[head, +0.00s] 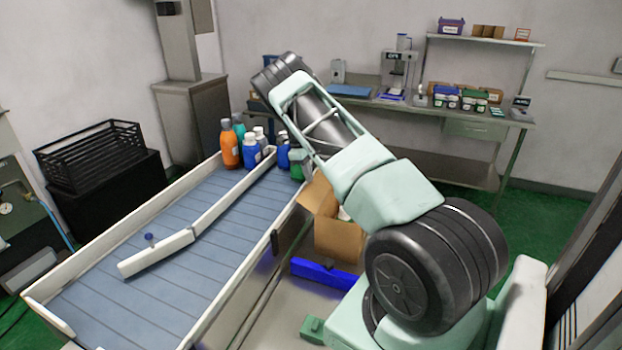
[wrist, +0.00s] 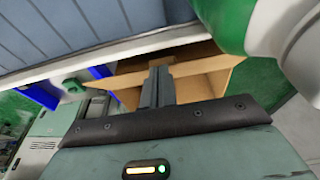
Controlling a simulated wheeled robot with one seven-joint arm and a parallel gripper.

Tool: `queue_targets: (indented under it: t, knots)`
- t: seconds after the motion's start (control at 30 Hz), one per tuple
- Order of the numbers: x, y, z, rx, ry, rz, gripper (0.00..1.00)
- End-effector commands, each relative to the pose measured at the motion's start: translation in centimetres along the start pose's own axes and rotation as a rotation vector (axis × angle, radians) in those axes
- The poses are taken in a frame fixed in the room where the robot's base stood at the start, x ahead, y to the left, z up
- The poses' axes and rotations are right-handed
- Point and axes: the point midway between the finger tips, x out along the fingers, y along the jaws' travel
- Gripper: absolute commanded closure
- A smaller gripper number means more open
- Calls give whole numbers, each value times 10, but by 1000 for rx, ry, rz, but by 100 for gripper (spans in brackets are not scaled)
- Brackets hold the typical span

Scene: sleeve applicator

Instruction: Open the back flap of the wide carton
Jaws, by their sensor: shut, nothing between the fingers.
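The wide carton (head: 338,241) is brown cardboard and stands beside the conveyor, partly hidden behind my arm in the head view. A raised flap (head: 318,194) shows at its upper left there. In the wrist view the carton (wrist: 205,86) lies just beyond my gripper (wrist: 159,72), with cardboard panels to both sides of the fingers. My gripper's fingers are together and empty, over or at the carton; I cannot tell whether they touch it. My gripper's fingers are hidden in the head view. I cannot tell which panel is the back flap.
The conveyor (head: 180,215) with white side rails runs along the carton's left. Several bottles (head: 242,145) stand at its far end. A blue bar (head: 326,273) lies in front of the carton. A workbench (head: 440,105) with boxes is at the back wall.

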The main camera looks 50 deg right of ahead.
Motion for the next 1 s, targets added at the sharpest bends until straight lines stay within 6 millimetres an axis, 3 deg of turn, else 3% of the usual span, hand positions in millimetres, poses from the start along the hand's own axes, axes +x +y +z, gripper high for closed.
queue_targets:
  t: [0.73, 1.0]
  knots:
    - [3, 0, 4, 0, -1, 0, 100]
    - [-6, 0, 2, 0, -1, 0, 100]
